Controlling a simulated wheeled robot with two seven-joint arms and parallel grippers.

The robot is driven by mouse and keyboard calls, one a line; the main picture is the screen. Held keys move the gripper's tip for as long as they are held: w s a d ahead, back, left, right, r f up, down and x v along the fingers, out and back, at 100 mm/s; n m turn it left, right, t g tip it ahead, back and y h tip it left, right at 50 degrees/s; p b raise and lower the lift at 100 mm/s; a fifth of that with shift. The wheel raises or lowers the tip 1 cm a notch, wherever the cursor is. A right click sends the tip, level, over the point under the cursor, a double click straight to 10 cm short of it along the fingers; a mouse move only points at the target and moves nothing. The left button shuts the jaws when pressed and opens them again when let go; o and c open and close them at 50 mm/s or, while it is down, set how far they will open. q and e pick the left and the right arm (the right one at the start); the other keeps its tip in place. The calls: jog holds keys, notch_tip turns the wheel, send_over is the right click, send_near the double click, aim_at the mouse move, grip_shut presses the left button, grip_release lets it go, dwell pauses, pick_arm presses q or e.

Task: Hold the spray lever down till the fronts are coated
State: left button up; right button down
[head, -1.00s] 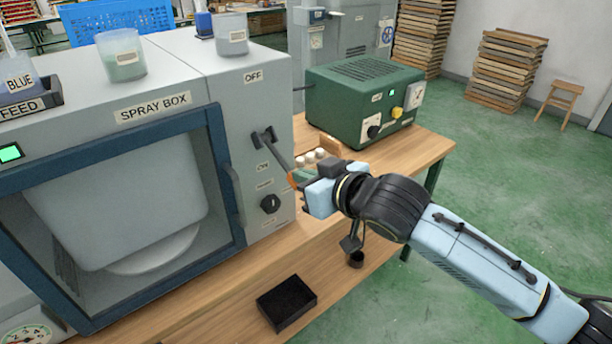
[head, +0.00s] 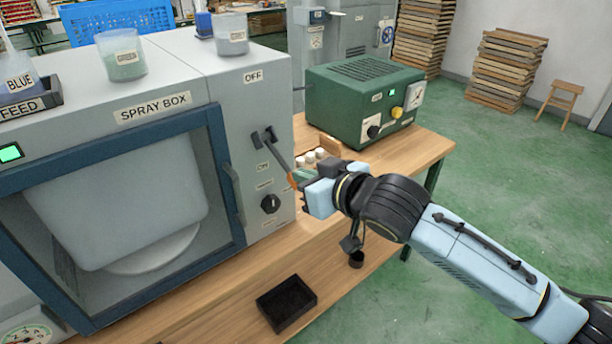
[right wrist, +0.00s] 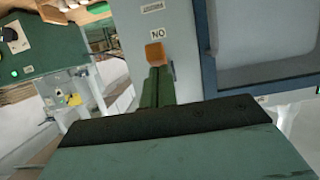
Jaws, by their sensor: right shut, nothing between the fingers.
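The spray box (head: 155,107) fills the left of the head view, with a green light lit on its front. Behind its blue-framed window a pale, plain panel (head: 120,215) stands on a round white plate (head: 155,250). The spray lever (head: 278,155) is on the box's right side, slanting down and outward below OFF, toward ON. Its orange tip also shows in the right wrist view (right wrist: 155,54). My right gripper (head: 300,180) is shut and empty, right at the lever's tip; whether it touches is hard to tell. My left gripper is out of view.
A green machine (head: 365,100) stands on the wooden bench behind my right gripper. Small white-topped jars (head: 312,157) sit close behind it. A black tray (head: 286,303) lies at the bench's front. Cups (head: 121,55) stand on the box. Green floor is open to the right.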

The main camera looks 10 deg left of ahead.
jog(key=shift+d+f, duration=0.15)
jog(key=shift+f, duration=0.4)
dwell(0.4)
jog(key=s+d+r+p, duration=0.5)
jog(key=s+d+r, duration=0.2)
jog(key=r, duration=0.1)
jog(key=shift+s+d+r, duration=0.2)
jog(key=shift+d, duration=0.2)
jog(key=shift+w, duration=0.1)
dwell(0.3)
